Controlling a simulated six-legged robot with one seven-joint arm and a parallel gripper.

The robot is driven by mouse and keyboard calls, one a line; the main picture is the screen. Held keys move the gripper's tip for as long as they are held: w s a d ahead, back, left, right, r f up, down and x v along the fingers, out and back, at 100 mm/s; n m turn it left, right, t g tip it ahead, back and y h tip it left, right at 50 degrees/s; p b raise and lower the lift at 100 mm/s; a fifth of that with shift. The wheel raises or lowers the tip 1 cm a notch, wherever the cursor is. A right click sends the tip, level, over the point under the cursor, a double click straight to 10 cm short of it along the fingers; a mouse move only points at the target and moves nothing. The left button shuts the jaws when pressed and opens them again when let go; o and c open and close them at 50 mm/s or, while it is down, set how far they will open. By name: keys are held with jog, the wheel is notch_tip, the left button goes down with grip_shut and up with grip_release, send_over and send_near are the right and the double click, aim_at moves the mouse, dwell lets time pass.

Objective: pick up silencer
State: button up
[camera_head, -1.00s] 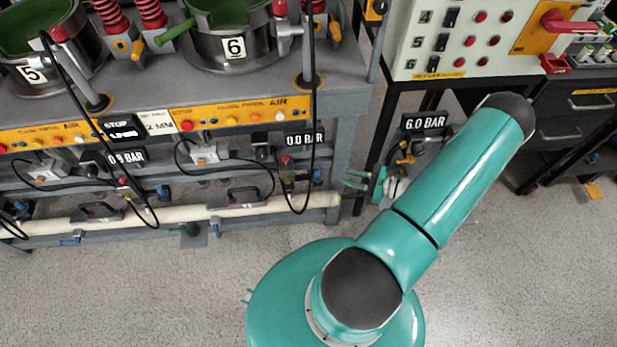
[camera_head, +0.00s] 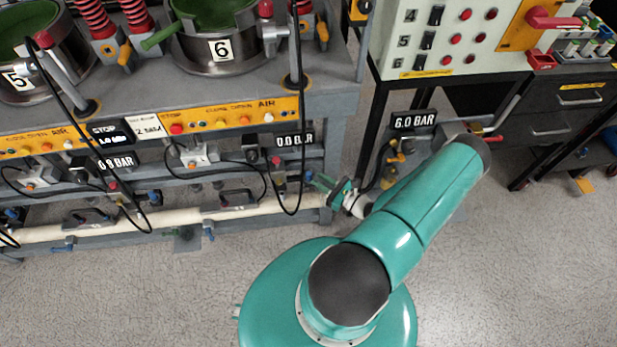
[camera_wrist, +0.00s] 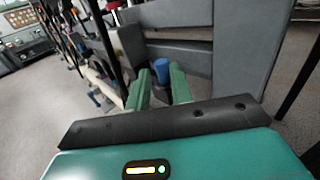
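A blue cylinder, which looks like the silencer (camera_wrist: 162,68), stands beside the grey frame in the wrist view. It appears in the gap between my fingertips, near their ends. I cannot tell whether it is between the fingers or just beyond them. In the head view a small blue part (camera_head: 309,174) shows by my fingertips at the right end of the bench's lower frame; the rest is unclear there. My gripper (camera_wrist: 161,72) is open, with green fingers on either side of the cylinder and a visible gap. In the head view my gripper (camera_head: 320,181) points left toward the frame.
The grey bench frame (camera_head: 341,140) rises close to my gripper. A black hose (camera_head: 297,190) hangs just left of it. A cream pipe (camera_head: 255,208) runs along the lower frame. A control panel (camera_head: 455,40) stands behind right. The floor in front is clear.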

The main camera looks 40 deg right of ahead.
aim_at(309, 173)
jog(key=shift+w+a, duration=0.2)
jog(key=shift+w, duration=1.2)
jog(key=shift+w+a, duration=0.2)
jog(key=shift+w, duration=1.15)
grip_shut()
